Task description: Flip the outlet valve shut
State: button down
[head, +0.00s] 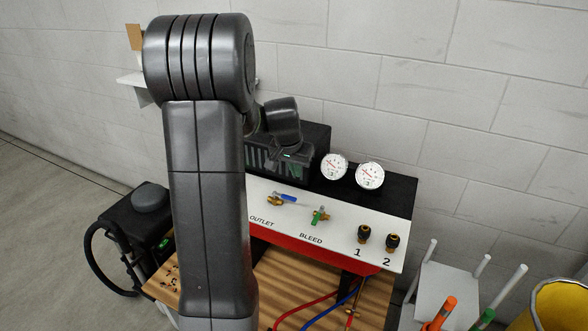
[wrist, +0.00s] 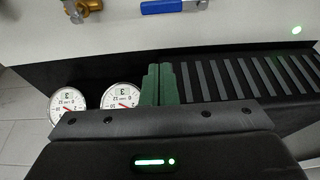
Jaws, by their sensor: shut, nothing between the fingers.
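The outlet valve is a brass fitting with a blue lever (head: 288,197), on the white panel above the printed word OUTLET. Its lever points right from the brass body, along the panel's length. In the wrist view the blue lever (wrist: 162,6) is at the top edge, partly cut off. My gripper (wrist: 160,70) has green fingers, shut and empty. They are apart from the lever, over the dark back part of the unit. In the head view my gripper is mostly hidden, behind the panel's upper edge area near the vents.
The bleed valve (head: 319,216), with a green lever, sits just right of the outlet valve. Two round gauges (head: 334,167) stand behind the panel. Two black knobs (head: 364,234) are at the right. A wooden shelf (head: 270,285) with hoses lies below.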

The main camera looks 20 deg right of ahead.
aim_at(284, 196)
jog(key=x, duration=0.7)
jog(key=shift+p, duration=0.3)
jog(key=s+a, duration=0.2)
jog(key=shift+a+r+p, duration=0.2)
jog(key=shift+a+p, duration=0.1)
jog(key=shift+s+a+f, duration=0.1)
jog(key=shift+s+a, duration=0.15)
jog(key=shift+s+a+f+b, duration=0.1)
jog(key=shift+f+b, duration=0.05)
jog(key=shift+b, duration=0.3)
